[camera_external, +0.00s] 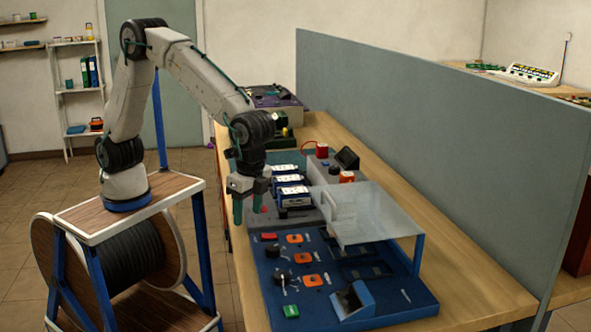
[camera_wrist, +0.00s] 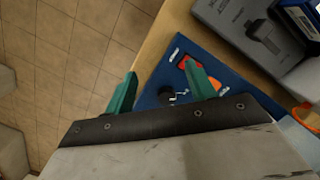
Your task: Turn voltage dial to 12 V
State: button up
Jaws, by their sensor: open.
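A blue control panel (camera_external: 375,312) lies on the wooden bench. Near its left side are two black knobs, an upper one (camera_external: 272,252) and a lower one (camera_external: 281,278), with white marks around the lower one. I cannot read which is the voltage dial. My gripper (camera_external: 247,222) points down with teal fingers apart and empty, above and behind the panel's far left corner. In the wrist view, a black knob (camera_wrist: 166,93) shows between the open fingers (camera_wrist: 161,68), below and apart from them. Its markings are too small to read.
A clear cover (camera_external: 375,215) on blue posts stands over the panel's right part. Blue-and-white battery units (camera_external: 292,195) stand close right of my gripper. Orange parts (camera_external: 303,257), a red button (camera_external: 269,236) and a green button (camera_external: 291,311) surround the knobs. A grey partition (camera_external: 440,150) runs along the right.

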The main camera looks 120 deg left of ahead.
aim_at(273, 247)
jog(key=w, duration=0.2)
jog(key=w+f, duration=0.1)
jog(key=shift+w+d+f, duration=0.1)
jog(key=shift+w+d, duration=0.15)
jog(key=shift+w, duration=0.1)
jog(key=shift+t, duration=0.6)
jog(key=w, duration=0.1)
jog(key=w+r, duration=0.2)
jog(key=shift+w+d, duration=0.15)
jog(key=shift+w, duration=0.25)
notch_tip(273, 247, down, 7)
jog(key=shift+w+f, duration=0.1)
jog(key=shift+f, duration=0.1)
jog(key=c, duration=1)
